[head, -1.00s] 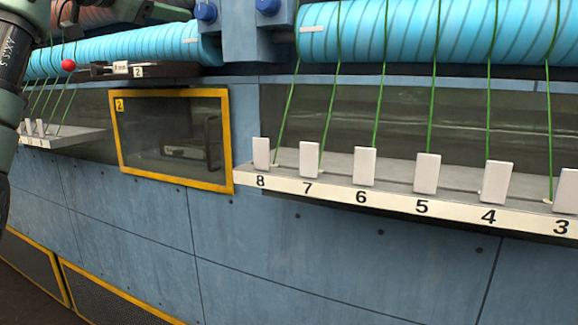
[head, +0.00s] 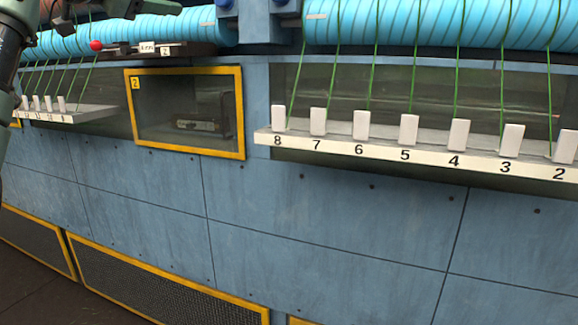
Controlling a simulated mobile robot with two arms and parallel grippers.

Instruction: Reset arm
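My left arm (head: 12,60) shows only as dark links along the left edge of the head view. Its gripper is not clearly visible, and my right arm is out of view. A blue machine (head: 300,215) fills the view. On its right side a white numbered ledge (head: 385,150) carries white blocks, such as the one at number 5 (head: 408,129). Green strands run down from blue rolls (head: 420,25) to the blocks.
A yellow-framed window (head: 185,112) marked 2 sits in the middle. A second ledge (head: 85,115) with several white blocks is at the left. A red ball knob (head: 96,45) stands near the upper left. Yellow-edged mesh panels (head: 150,285) line the bottom, above dark floor (head: 30,275).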

